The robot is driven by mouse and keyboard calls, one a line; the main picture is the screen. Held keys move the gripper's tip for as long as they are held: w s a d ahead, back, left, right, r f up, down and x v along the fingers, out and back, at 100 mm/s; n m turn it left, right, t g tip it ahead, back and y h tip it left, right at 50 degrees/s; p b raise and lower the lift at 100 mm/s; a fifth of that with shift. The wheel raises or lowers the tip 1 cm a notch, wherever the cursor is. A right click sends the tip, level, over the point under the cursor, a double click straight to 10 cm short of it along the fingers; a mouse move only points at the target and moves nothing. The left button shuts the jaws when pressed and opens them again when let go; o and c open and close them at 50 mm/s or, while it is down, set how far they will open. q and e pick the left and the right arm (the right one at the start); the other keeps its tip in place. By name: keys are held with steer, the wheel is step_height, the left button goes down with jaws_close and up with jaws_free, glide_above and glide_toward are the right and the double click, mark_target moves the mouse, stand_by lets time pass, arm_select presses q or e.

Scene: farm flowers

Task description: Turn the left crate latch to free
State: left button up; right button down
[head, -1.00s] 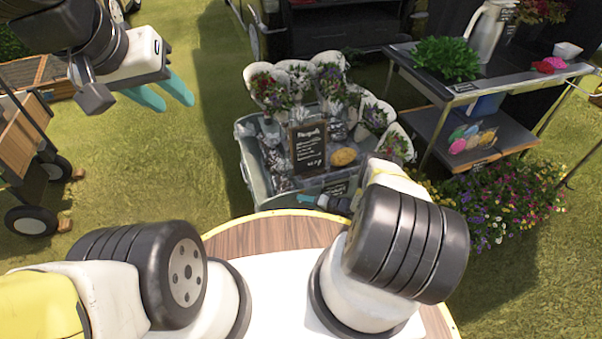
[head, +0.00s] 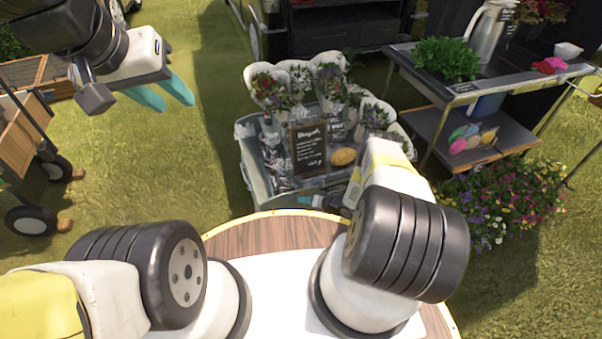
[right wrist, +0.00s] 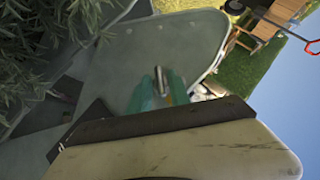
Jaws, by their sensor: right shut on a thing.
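The grey crate (head: 250,178) stands on the grass beyond my base, filled with wrapped bouquets. Its pale grey-green side also fills the middle of the right wrist view (right wrist: 185,40). A small metal latch (right wrist: 160,78) shows there between the teal fingertips of my right gripper (right wrist: 158,94), which is shut on it. In the head view my right gripper (head: 312,201) is at the crate's near side, partly hidden by my forearm; the latch is not distinguishable there. My left gripper (head: 178,104) hangs open and empty over the grass, left of the crate.
A black sign (head: 308,148) and a yellow oval item (head: 343,157) are at the crate. A two-tier table (head: 430,105) and a flower bed (head: 500,205) stand to the right. A wooden cart (head: 25,150) is at the left. Grass between cart and crate is clear.

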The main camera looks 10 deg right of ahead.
steer(key=shift+s+a+r+n+t+h, duration=0.1)
steer(key=shift+a+n+t+h, duration=0.1)
steer(key=shift+n+h, duration=0.95)
steer(key=shift+a+n+t+h, duration=0.15)
steer(key=shift+n+h, duration=0.3)
steer(key=shift+h, duration=1.3)
steer(key=c, duration=1.3)
jaws_free()
steer(key=shift+v, duration=3.9)
